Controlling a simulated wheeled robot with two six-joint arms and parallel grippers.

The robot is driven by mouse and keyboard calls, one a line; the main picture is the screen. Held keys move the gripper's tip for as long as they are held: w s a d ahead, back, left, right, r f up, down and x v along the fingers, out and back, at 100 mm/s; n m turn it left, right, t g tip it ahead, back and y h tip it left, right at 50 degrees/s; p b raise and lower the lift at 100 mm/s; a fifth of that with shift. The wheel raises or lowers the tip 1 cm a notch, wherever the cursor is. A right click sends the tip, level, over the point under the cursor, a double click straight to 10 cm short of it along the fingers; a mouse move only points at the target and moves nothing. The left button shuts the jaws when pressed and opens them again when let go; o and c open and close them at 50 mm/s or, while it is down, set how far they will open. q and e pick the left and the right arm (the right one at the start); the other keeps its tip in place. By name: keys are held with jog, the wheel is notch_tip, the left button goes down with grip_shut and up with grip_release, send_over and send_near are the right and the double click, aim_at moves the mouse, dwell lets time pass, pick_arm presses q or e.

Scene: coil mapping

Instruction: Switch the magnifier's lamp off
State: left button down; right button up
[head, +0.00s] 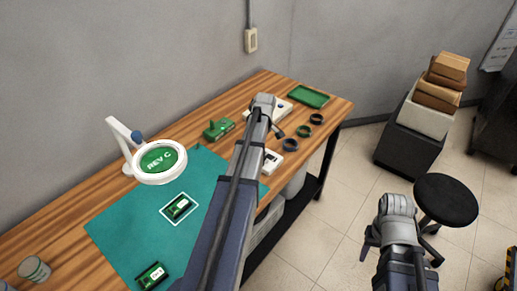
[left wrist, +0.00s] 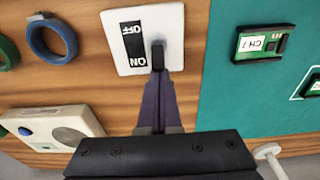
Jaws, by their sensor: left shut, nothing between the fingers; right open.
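The magnifier (head: 159,161) has a white arm and a white ring around its lens, and stands on the bench at the left. "REV C" on green shows through the lens. I cannot tell whether its ring is lit. A white switch plate (left wrist: 177,25) with a dark lever (left wrist: 157,53) and an OFF/ON label shows upside down in the left wrist view; it shows partly beside my arm in the head view (head: 272,160). My left gripper (left wrist: 158,78) is shut and empty, its tips at the lever; contact is unclear. My right gripper (head: 395,250) is open, off the bench.
A teal mat (head: 120,228) with small green boards covers the near bench. Several dark rings (head: 303,131), a green tray (head: 308,95) and a green device (head: 218,129) lie farther back. A black stool (head: 446,199) and stacked boxes (head: 440,85) stand on the floor at right.

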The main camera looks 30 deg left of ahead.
aim_at(266, 160)
pick_arm(q)
jog(key=shift+s+d+r+y+b, duration=0.15)
jog(key=shift+d+y+b, duration=0.2)
jog(key=shift+d+y, duration=0.65)
jog(key=y+b, duration=0.2)
jog(key=y, duration=0.1)
jog(key=shift+d, duration=0.35)
jog(key=shift+d+r, duration=0.15)
jog(key=shift+r, duration=0.1)
jog(key=shift+r+p, duration=0.85)
jog(key=shift+p, duration=0.1)
